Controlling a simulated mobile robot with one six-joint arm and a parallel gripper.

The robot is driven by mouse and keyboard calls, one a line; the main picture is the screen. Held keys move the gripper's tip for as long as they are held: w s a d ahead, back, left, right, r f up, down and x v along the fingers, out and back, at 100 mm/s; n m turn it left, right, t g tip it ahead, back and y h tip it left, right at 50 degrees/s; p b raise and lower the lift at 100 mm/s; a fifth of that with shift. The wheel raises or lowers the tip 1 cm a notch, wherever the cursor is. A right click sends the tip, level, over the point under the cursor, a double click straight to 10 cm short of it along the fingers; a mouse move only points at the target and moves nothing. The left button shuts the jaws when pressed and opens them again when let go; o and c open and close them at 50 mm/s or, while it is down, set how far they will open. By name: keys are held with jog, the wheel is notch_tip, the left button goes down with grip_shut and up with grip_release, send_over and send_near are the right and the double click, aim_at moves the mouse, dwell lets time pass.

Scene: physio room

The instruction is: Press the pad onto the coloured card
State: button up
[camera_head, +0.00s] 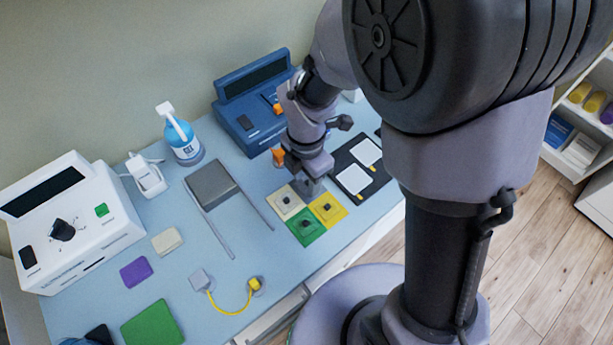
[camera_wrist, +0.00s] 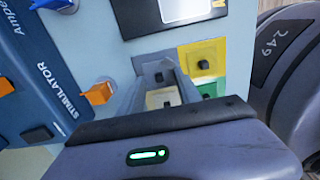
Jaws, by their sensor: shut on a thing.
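A cluster of square cards lies on the blue-topped bench: a cream card (camera_head: 283,207), a yellow card (camera_head: 336,215) and a green card (camera_head: 303,239). Each shows a small dark square on it. My gripper (camera_head: 309,181) points down at the back corner of this cluster, beside the cream and yellow cards. It is shut on a grey pad (camera_wrist: 148,62), seen best in the wrist view; the fingers hide part of it. I cannot tell whether the pad touches what lies beneath. The yellow card also shows in the wrist view (camera_wrist: 215,51).
A black board (camera_head: 345,160) with white pads lies right of the cards. A blue stimulator (camera_head: 235,115) stands behind, with an orange clip (camera_wrist: 97,94) near it. A grey block (camera_head: 211,185) with two rods and a yellow lead (camera_head: 232,312) lie to the left.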

aim_at(306, 183)
jog(key=shift+f, duration=0.7)
dwell(1.6)
dwell(1.9)
jog(key=o, duration=1.1)
jog(key=shift+o, duration=0.2)
jog(key=shift+r, duration=0.2)
notch_tip(306, 183, up, 7)
jog(key=p, duration=0.7)
jog(key=shift+f, duration=0.1)
